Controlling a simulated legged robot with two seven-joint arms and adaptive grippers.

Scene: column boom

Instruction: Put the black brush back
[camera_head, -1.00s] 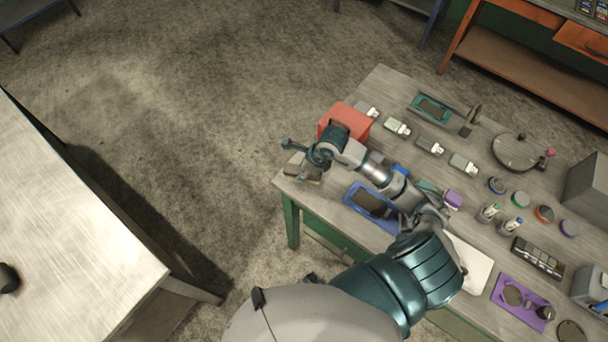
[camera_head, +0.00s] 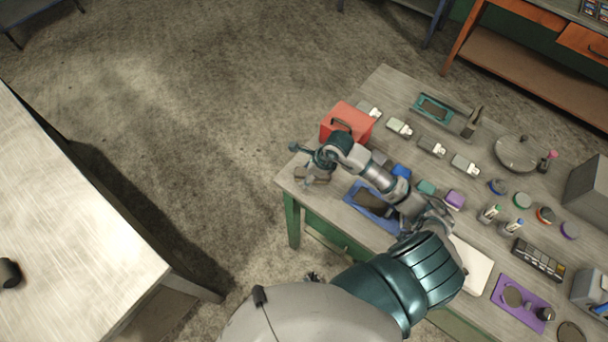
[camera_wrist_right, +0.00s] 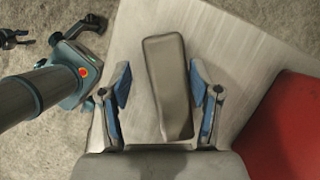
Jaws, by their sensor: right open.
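A dark grey oblong block, probably the black brush (camera_wrist_right: 168,85), lies on the grey table near its corner in the right wrist view. My right gripper (camera_wrist_right: 161,80) is open, with one blue-padded finger on each side of the block and a gap at both sides. In the head view my right gripper (camera_head: 312,170) is over the near left corner of the worktable (camera_head: 400,85) and mostly covers the block. A blue tray (camera_head: 352,193) with a dark inset lies nearby, partly behind my right arm. I cannot make out my left gripper.
A red box (camera_head: 347,122) stands close beside my right gripper; it also shows in the wrist view (camera_wrist_right: 290,125). Several small blocks, discs and holders cover the worktable to the right. Another table (camera_head: 75,240) at left holds a dark cylinder (camera_head: 9,273).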

